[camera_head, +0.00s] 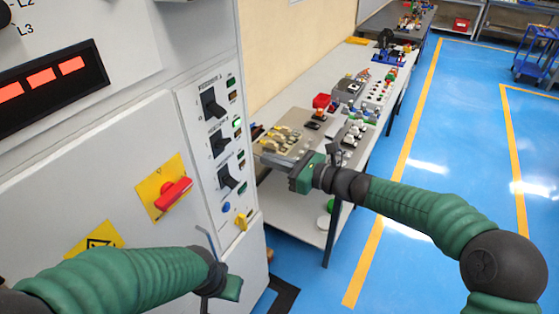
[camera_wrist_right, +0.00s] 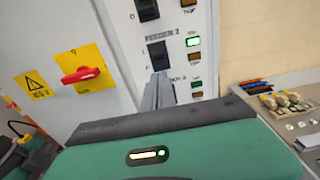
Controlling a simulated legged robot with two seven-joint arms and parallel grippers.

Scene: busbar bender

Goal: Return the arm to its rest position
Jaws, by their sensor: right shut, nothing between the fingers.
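My right arm (camera_head: 425,208) comes in from the right in the head view, with its green and dark gripper (camera_head: 294,181) in front of the workbench, to the right of the cabinet's switch column. In the right wrist view its grey fingers (camera_wrist_right: 158,93) are together and empty, overlapping the lower part of the FEEDER 2 switch (camera_wrist_right: 158,54) in the picture; contact cannot be told. My left arm (camera_head: 125,279) comes in from the lower left. Its gripper (camera_head: 232,287) is low in front of the cabinet, with its fingers not clearly visible.
The grey cabinet (camera_head: 95,150) carries a red rotary handle (camera_head: 173,193) on a yellow plate, several black switches (camera_head: 218,141) and a lit green lamp (camera_head: 237,122). Blue floor (camera_head: 450,130) is open at right.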

